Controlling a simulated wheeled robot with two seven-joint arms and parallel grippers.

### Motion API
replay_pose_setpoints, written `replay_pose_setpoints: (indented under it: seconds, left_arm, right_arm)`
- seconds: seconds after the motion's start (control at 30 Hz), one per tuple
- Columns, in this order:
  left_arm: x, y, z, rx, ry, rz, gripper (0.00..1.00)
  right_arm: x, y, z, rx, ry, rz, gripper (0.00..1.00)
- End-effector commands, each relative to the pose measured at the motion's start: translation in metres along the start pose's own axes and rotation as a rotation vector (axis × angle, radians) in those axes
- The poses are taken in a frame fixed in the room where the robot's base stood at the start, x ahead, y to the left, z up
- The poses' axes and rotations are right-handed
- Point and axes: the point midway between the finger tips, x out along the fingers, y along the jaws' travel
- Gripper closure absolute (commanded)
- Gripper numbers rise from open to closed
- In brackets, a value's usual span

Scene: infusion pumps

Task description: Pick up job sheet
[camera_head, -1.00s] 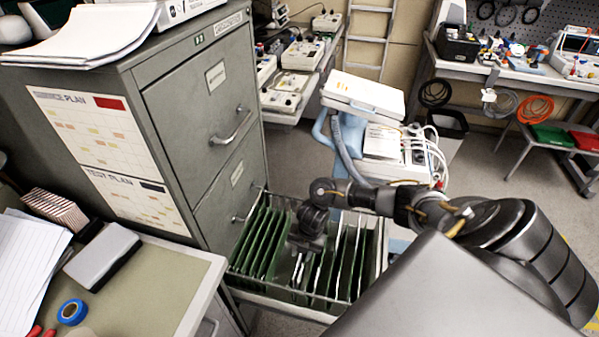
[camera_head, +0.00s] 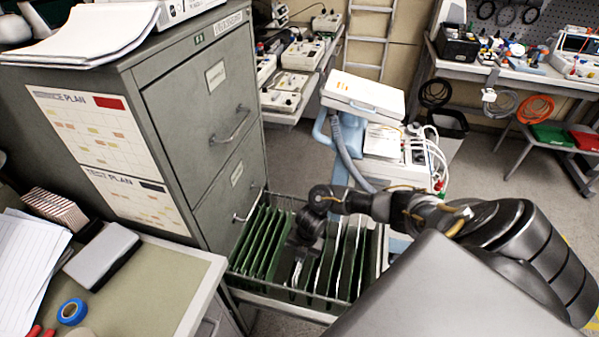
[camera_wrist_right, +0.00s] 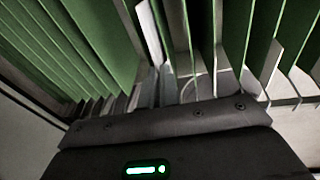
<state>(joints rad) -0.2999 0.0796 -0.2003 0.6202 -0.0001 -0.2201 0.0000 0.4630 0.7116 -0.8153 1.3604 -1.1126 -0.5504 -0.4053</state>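The open drawer (camera_head: 290,301) of the grey filing cabinet holds a row of green hanging folders (camera_head: 262,243) with white sheets between some of them. My right gripper (camera_head: 295,272) reaches down into the drawer, between the left group of folders and the wider-spaced ones on the right. In the right wrist view its narrow grey fingers (camera_wrist_right: 168,85) point in among the folders, beside a pale sheet edge (camera_wrist_right: 149,32). Whether the fingers hold a sheet cannot be made out. I cannot tell which sheet is the job sheet. My left gripper is not in view.
The filing cabinet (camera_head: 205,140) rises behind and left of the drawer. A desk (camera_head: 150,290) with a grey box and blue tape is at the left front. A cart (camera_head: 365,95) with a device stands behind the drawer. Open floor lies to the right.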

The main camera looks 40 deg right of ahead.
Motion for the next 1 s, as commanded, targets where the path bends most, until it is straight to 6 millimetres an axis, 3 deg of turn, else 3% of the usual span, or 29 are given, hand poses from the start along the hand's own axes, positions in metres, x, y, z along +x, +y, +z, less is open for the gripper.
replay_pose_setpoints:
  seconds: [0.27, 0.47, 0.67, 1.0]
  left_arm:
    - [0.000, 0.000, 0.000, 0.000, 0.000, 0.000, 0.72]
    - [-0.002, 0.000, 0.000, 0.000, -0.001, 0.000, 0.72]
    - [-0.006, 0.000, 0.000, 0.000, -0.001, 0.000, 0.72]
    - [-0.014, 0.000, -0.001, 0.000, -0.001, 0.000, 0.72]
  right_arm:
    - [-0.002, 0.001, 0.001, 0.003, -0.001, 0.004, 1.00]
    - [-0.015, 0.004, 0.000, 0.002, -0.001, 0.006, 1.00]
    - [-0.046, 0.009, -0.003, 0.000, -0.002, 0.007, 1.00]
    - [-0.119, 0.019, -0.010, -0.002, -0.004, 0.006, 1.00]
